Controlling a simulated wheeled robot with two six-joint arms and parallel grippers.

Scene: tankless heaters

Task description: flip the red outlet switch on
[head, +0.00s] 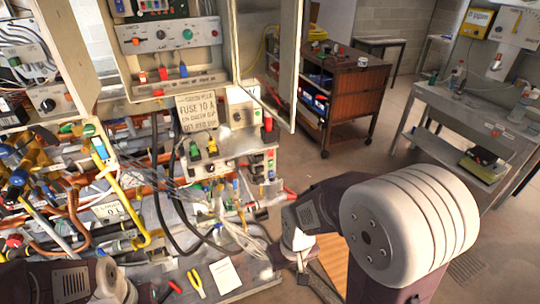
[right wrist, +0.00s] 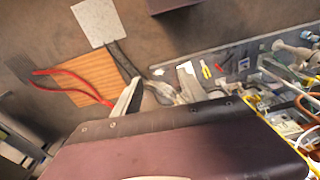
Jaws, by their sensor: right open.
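I cannot tell for certain which red part is the outlet switch. Small red parts show in the head view: a red piece (head: 268,123) at the right of the meter box, a red-tipped part (head: 289,193) at the right end of the pipework, and a red plug (head: 163,73) under the upper panel. My right gripper (head: 300,262) is low at the right of the pipework, apart from these parts. It is open and empty; its fingers also show in the right wrist view (right wrist: 146,88). Part of my left arm shows at the lower left, but its gripper is not visible.
An open cabinet door (head: 289,60) hangs right of the panel. Pipes, hoses and wires crowd the left. A wooden cart (head: 345,95) and grey workbench (head: 470,120) stand behind. Pliers (head: 196,283) and a white card (head: 225,276) lie in front. Open floor lies between.

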